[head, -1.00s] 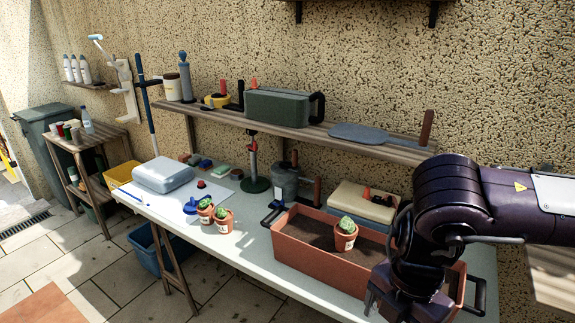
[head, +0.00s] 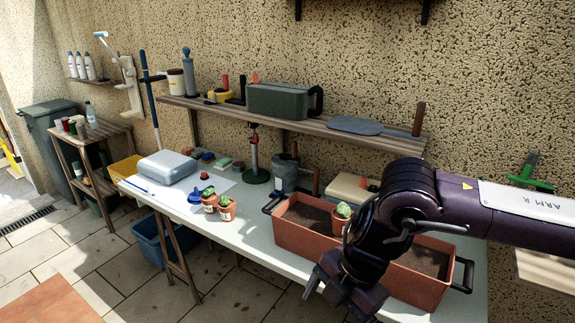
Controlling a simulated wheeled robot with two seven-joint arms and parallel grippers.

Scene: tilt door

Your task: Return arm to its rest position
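My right arm, marked "ARM R", comes in from the right in the head view. Its gripper (head: 335,293) hangs over the front edge of the white table (head: 268,246), in front of the terracotta planter (head: 300,232). The finger gap is not clear, and I see nothing held in it. A small potted cactus (head: 341,217) stands in the planter's soil, partly hidden behind my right wrist. My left gripper is not in view.
A wall shelf (head: 300,124) with a green toolbox (head: 278,101) runs above the table. A grey case (head: 166,166) lies at the table's left. A green-handled tool (head: 530,182) shows behind my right arm. Paved floor is open in front of the table.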

